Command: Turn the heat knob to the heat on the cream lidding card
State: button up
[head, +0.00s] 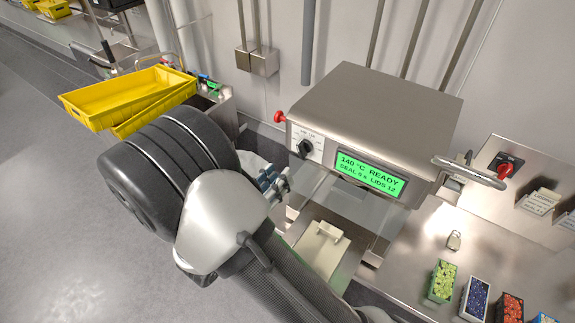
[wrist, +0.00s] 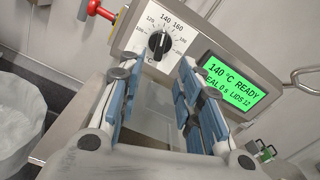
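The black heat knob (head: 305,148) is on a white dial plate at the left of the steel sealer's front. In the wrist view the knob (wrist: 159,43) shows a white mark pointing up, near 140 on the printed scale. The green display (head: 370,175) reads 140 °C READY, SEAL 0 s, LIDS 12. My gripper (head: 273,184) is below and left of the knob, apart from it. In the wrist view my gripper (wrist: 154,75) is open and empty, with the knob beyond the gap between its blue-padded fingers. Small cream cards (head: 543,200) stand at right; their text is too small to read.
A red button (head: 279,117) sticks out from the sealer's left side. A steel bar handle (head: 470,172) juts from its right. A red rotary switch (head: 505,170) and punnets of fruit (head: 441,281) are further right. Yellow crates (head: 120,97) stand at left.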

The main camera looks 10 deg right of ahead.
jog(key=shift+v, duration=1.25)
jog(key=shift+d, duration=0.1)
